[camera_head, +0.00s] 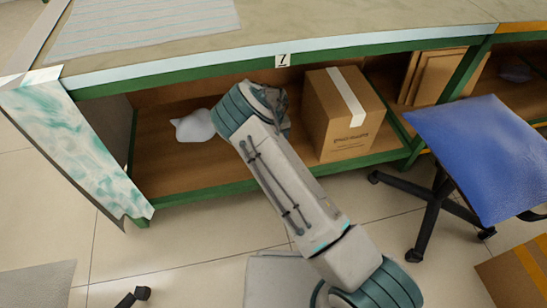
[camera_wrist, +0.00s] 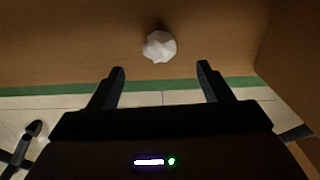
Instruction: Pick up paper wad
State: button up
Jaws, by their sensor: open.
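The paper wad (camera_wrist: 160,46) is a small, white, faceted lump on the brown shelf board in the wrist view. It lies ahead of my gripper (camera_wrist: 161,68), roughly centred between the two spread fingertips and just beyond them. My gripper is open with nothing between its fingers. In the head view my arm reaches into the lower shelf and hides the gripper's fingers. A smooth white lump (camera_head: 194,126) lies on the shelf left of my arm there; I cannot tell whether it is the same wad.
A cardboard box (camera_head: 344,113) stands on the shelf close to the right of my arm. The green-edged workbench top (camera_head: 300,32) hangs over the shelf. A blue chair (camera_head: 484,150) stands at the right. A marbled panel (camera_head: 75,145) bounds the left end.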

notch_tip(320, 180, down, 9)
jog(key=b, duration=0.3)
jog(key=shift+r, duration=0.3)
jog(key=c, duration=1)
